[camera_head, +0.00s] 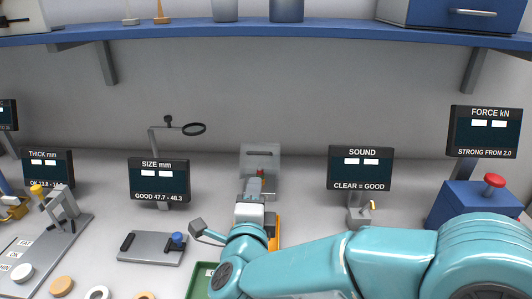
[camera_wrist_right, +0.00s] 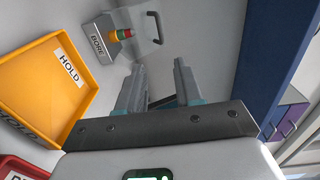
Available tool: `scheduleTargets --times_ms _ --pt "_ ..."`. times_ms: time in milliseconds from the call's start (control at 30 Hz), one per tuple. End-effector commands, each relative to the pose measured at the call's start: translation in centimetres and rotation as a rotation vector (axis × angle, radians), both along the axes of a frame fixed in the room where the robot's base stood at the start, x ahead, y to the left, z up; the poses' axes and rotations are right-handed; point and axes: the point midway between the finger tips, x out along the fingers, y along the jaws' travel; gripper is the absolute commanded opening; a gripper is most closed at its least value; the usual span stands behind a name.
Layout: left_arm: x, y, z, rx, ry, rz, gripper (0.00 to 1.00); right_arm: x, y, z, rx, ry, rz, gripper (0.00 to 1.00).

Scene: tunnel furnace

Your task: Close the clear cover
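The clear cover (camera_head: 260,152) is a see-through panel with a handle, and it stands raised behind my right gripper in the head view. In the right wrist view the cover (camera_wrist_right: 140,22) shows beside a grey box marked BORE (camera_wrist_right: 97,42) with a red, yellow and green light. My right gripper (camera_head: 254,188) reaches toward the cover. In the right wrist view its two fingers (camera_wrist_right: 160,82) are apart with nothing between them, and no contact with the cover shows. My left gripper is not in view.
A yellow tray marked HOLD (camera_wrist_right: 70,72) lies beside the BORE box. A green tray (camera_head: 199,283) is partly hidden by my right arm. The SIZE display (camera_head: 159,180) and SOUND display (camera_head: 360,168) stand either side. A blue shelf (camera_head: 300,29) runs overhead.

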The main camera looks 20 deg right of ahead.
Motion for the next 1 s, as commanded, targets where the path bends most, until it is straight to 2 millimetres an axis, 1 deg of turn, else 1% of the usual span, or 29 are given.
scheduleTargets --times_ms 67,167,500,600,700,833,1000 --pt "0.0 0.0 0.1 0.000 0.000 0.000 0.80 0.7 -0.1 0.0 0.004 -0.001 -0.003 0.35" --pt "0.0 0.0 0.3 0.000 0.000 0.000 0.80 2.2 -0.6 -0.1 0.002 0.001 -0.005 0.35" --pt "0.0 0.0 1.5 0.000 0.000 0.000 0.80 9.8 -3.6 -0.4 0.001 0.001 -0.004 0.35" --pt "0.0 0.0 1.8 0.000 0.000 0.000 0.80 11.7 -4.4 -0.5 0.001 0.001 -0.002 0.35" --pt "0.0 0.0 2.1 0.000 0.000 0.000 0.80 13.2 -5.1 -0.6 0.000 0.000 -0.001 0.35" --pt "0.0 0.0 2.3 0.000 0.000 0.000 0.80 14.5 -5.7 -0.7 0.001 0.001 0.000 0.35" --pt "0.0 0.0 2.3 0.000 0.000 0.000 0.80 15.0 -6.0 -0.7 0.000 -0.001 0.001 0.35"
